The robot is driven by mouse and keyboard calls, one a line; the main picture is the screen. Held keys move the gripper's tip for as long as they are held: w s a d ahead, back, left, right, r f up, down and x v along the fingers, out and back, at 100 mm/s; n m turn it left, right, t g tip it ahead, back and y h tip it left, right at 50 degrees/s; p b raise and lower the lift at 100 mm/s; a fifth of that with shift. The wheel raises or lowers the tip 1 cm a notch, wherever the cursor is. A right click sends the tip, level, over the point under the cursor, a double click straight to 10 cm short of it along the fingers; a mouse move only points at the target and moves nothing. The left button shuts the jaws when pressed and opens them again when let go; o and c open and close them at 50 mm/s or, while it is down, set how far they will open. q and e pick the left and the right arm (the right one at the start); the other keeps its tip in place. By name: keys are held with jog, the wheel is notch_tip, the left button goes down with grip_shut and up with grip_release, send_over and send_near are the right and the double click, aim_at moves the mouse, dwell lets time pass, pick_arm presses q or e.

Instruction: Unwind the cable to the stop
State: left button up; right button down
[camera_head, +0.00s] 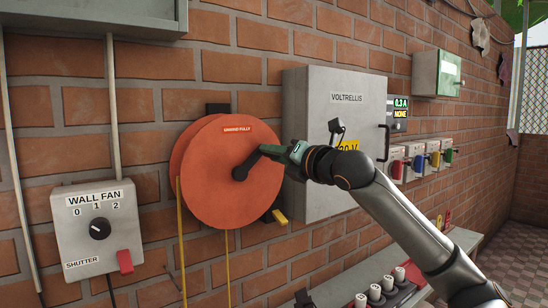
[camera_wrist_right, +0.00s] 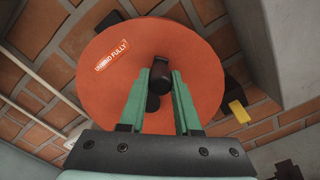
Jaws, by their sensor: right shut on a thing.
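The orange cable reel (camera_head: 215,200) is mounted on the brick wall and carries a label reading "UNWIND FULLY". Its black crank (camera_head: 257,161) runs from the hub up to the right. Yellow cable (camera_head: 181,240) hangs down from the reel in two strands. My right gripper (camera_head: 285,152) is shut on the crank's outer end, its green fingers either side of the handle. The wrist view shows the reel (camera_wrist_right: 110,85) and the dark handle (camera_wrist_right: 177,86) between the fingertips (camera_wrist_right: 168,80). A yellow piece (camera_head: 280,217) sticks out at the reel's lower right. My left gripper is not in view.
A grey VOLTRELLIS cabinet (camera_head: 320,95) stands out from the wall right of the reel, behind my right arm. A wall fan switch box (camera_head: 98,250) is at lower left. Several coloured switches (camera_head: 420,158) are farther right. A ledge with white-topped items (camera_head: 375,292) is below.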

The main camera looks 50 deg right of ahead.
jog(key=shift+r, duration=0.1)
dwell(0.3)
jog(key=c, duration=0.6)
grip_release()
jog(key=b+v, duration=0.4)
jog(key=v, duration=0.8)
jog(key=shift+s, duration=0.25)
